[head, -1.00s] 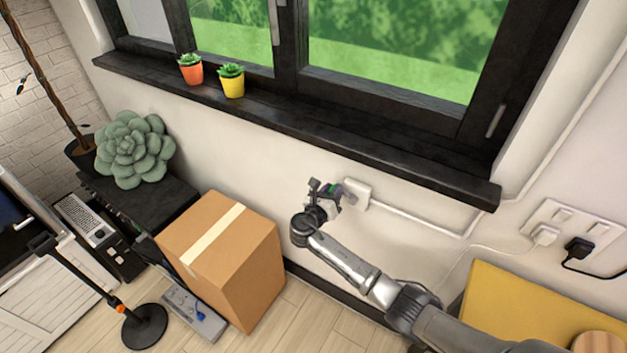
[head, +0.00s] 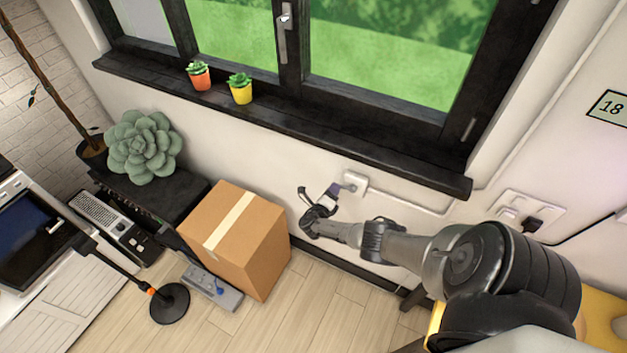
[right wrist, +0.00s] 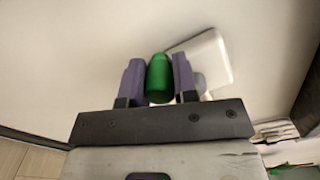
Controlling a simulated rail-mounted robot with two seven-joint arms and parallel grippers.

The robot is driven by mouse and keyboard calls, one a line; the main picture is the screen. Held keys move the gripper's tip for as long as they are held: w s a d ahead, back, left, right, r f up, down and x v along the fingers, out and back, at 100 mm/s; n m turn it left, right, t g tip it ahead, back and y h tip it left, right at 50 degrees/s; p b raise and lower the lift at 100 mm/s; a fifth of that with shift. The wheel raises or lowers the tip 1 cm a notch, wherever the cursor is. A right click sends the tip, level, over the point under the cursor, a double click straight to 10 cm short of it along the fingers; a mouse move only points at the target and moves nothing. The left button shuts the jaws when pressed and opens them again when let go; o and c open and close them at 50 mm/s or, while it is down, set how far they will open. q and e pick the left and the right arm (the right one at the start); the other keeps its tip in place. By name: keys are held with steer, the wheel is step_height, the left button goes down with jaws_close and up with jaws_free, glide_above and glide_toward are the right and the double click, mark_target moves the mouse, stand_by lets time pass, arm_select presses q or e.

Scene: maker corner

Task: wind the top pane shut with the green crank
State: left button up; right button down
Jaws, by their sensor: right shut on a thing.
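The green crank handle (right wrist: 159,78) stands between the two purple finger pads of my right gripper (right wrist: 157,84) in the right wrist view. The pads are closed on it. In the head view my right gripper (head: 326,197) is low on the wall, just left of and below the white wall box (head: 355,183). The box also shows behind the fingers in the right wrist view (right wrist: 208,58). The green handle is not clear in the head view. The dark-framed window (head: 385,55) is above; its upper part is out of frame. My left gripper is not in view.
A dark sill (head: 290,133) juts out above my right gripper, with an orange pot (head: 201,80) and a yellow pot (head: 241,93) on it. A cardboard box (head: 245,240) stands left of the gripper. A socket strip (head: 515,207) is on the wall at right.

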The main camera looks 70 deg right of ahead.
steer(key=shift+s+f+n, duration=0.15)
steer(key=shift+f+n, duration=0.35)
steer(key=shift+n, duration=0.4)
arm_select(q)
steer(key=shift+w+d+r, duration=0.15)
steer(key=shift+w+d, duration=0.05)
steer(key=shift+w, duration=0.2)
arm_select(e)
steer(key=shift+s+f+n, duration=0.4)
steer(key=shift+f+n, duration=0.2)
steer(key=shift+n, duration=0.5)
steer(key=shift+s+f+n, duration=0.35)
steer(key=shift+f+n, duration=0.2)
steer(key=shift+n, duration=0.55)
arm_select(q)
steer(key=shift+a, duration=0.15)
arm_select(e)
steer(key=c, duration=0.9)
jaws_free()
steer(key=shift+a, duration=0.1)
